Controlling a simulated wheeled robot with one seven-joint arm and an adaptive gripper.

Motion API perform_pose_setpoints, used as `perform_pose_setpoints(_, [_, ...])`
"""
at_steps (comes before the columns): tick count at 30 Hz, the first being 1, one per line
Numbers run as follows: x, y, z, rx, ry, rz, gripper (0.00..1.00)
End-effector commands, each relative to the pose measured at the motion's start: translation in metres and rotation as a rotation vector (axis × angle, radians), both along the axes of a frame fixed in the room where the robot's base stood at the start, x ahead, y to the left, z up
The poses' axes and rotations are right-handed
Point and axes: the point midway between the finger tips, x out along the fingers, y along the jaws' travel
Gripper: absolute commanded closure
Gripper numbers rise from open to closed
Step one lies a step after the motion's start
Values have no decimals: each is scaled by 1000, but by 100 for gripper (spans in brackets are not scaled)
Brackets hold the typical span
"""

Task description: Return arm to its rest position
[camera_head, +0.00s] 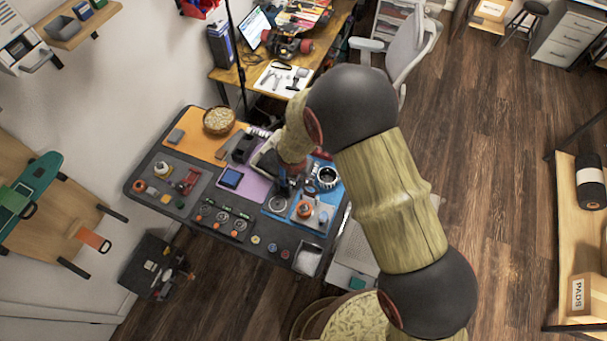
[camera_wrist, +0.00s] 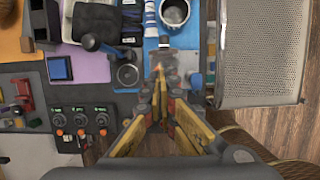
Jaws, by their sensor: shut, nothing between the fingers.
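My gripper (camera_wrist: 160,88) points down over the workbench (camera_head: 150,205) in the wrist view. Its fingers are together with nothing between them, above the blue mat near the bench's right side. In the head view my arm reaches across from the lower right to the bench and hides part of it, and I cannot make out the fingers there. A grey cup-like part (camera_wrist: 174,12) stands on the blue mat beyond the fingertips.
A blue-handled tool (camera_wrist: 90,42) and a blue square (camera_wrist: 59,69) lie left of the gripper. A perforated metal tray (camera_wrist: 262,100) is to the right. A wooden bowl (camera_head: 218,120) sits at the bench's back. A chair (camera_head: 408,45) stands behind; open floor lies right.

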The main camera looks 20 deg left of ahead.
Motion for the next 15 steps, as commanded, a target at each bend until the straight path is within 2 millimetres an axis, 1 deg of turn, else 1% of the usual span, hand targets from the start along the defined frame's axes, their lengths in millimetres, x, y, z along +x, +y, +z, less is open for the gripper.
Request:
perform_pose_setpoints(11, [0, 0, 0, 1, 0, -2, 100])
perform_pose_setpoints(15, [0, -2, 0, 14, -2, -72, 100])
